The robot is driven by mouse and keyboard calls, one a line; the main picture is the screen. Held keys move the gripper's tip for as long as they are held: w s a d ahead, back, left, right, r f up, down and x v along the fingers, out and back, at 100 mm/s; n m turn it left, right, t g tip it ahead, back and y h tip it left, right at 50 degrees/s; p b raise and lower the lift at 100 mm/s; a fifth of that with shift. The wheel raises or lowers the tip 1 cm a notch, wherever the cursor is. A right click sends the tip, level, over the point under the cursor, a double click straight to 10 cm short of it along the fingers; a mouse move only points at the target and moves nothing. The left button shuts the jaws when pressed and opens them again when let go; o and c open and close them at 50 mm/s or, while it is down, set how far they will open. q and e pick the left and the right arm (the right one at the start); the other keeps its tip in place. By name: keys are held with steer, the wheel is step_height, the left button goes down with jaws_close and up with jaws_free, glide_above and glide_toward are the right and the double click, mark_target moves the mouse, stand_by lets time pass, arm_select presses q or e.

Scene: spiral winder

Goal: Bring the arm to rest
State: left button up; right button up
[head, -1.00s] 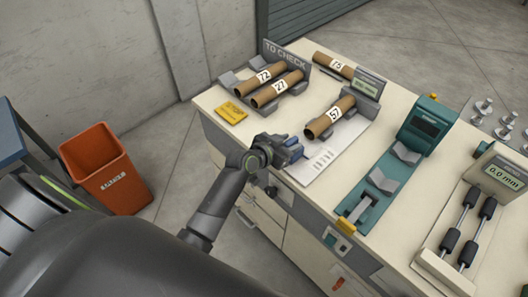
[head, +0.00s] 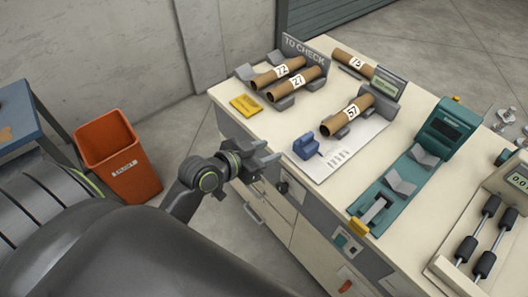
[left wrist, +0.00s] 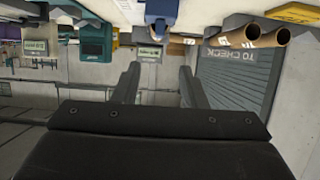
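My left gripper (head: 266,156) is off the front edge of the workbench, below and left of the blue block. Its two fingers are apart with nothing between them; they also show apart in the left wrist view (left wrist: 159,85). The arm comes in from the lower left in the head view. My right gripper is not in view. The blue block (head: 306,146) stands on a white sheet (head: 340,152) at the bench's front left; a blue piece also shows in the left wrist view (left wrist: 160,12).
The cream workbench (head: 350,201) holds tubes 72 (head: 268,79), 27 (head: 284,91), 57 (head: 336,123) and another at the back. An orange bin (head: 121,158) and blue table (head: 30,122) are left.

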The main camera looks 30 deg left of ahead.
arm_select(q)
steer(key=shift+s+r, duration=0.1)
steer(key=shift+s, duration=0.1)
stand_by(0.4)
steer(key=s+a+f+n+g+y, duration=0.1)
steer(key=s+a+f+g, duration=0.15)
steer(key=f, duration=0.75)
steer(key=s+a+f+n+g+y, duration=0.1)
steer(key=s+a+f+n+y, duration=0.15)
steer(key=f, duration=0.75)
steer(key=s+a+f+n+g+y, duration=0.1)
steer(key=a+f, duration=0.2)
steer(key=f, duration=0.7)
steer(key=s+f+g, duration=0.2)
steer(key=s+f, duration=0.5)
steer(key=s, duration=0.3)
steer(key=s+f+g+b, duration=0.1)
steer(key=s+f+g, duration=0.1)
steer(key=s+f, duration=0.5)
steer(key=s+f+g+y, duration=0.1)
steer(key=s+f+g, duration=0.2)
steer(key=s, duration=1)
step_height(320, 180, down, 4)
steer(key=shift+s+d+r, duration=0.1)
steer(key=shift+s+d, duration=0.05)
steer(key=shift+s, duration=0.1)
